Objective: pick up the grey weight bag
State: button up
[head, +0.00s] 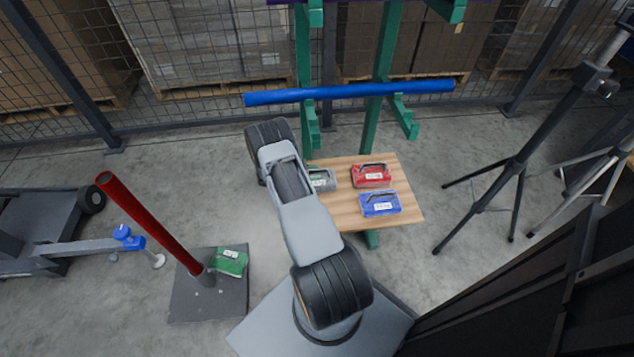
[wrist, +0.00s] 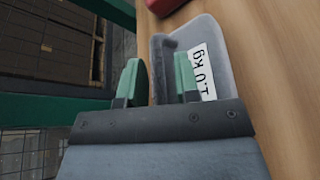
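The grey weight bag (head: 323,181) lies on the wooden shelf board (head: 402,214), at its left side, partly hidden behind my arm in the head view. In the wrist view the grey bag (wrist: 219,62) fills the middle, with a white label on it. My gripper (wrist: 157,78) has its two green-tipped fingers apart. The right finger overlaps the bag, and the left finger is just off its left edge. The bag's dark left edge, perhaps its handle, shows between the fingers; I cannot tell whether they touch it. My gripper is hidden in the head view.
A red weight bag (head: 371,175) and a blue weight bag (head: 380,204) lie on the board to the right. A blue bar (head: 348,92) rests on green rack arms behind. A green bag (head: 231,262) lies beside a red post (head: 148,222). A black tripod (head: 520,160) stands right.

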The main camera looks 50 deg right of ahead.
jog(key=shift+c, duration=0.2)
grip_shut()
dwell(1.3)
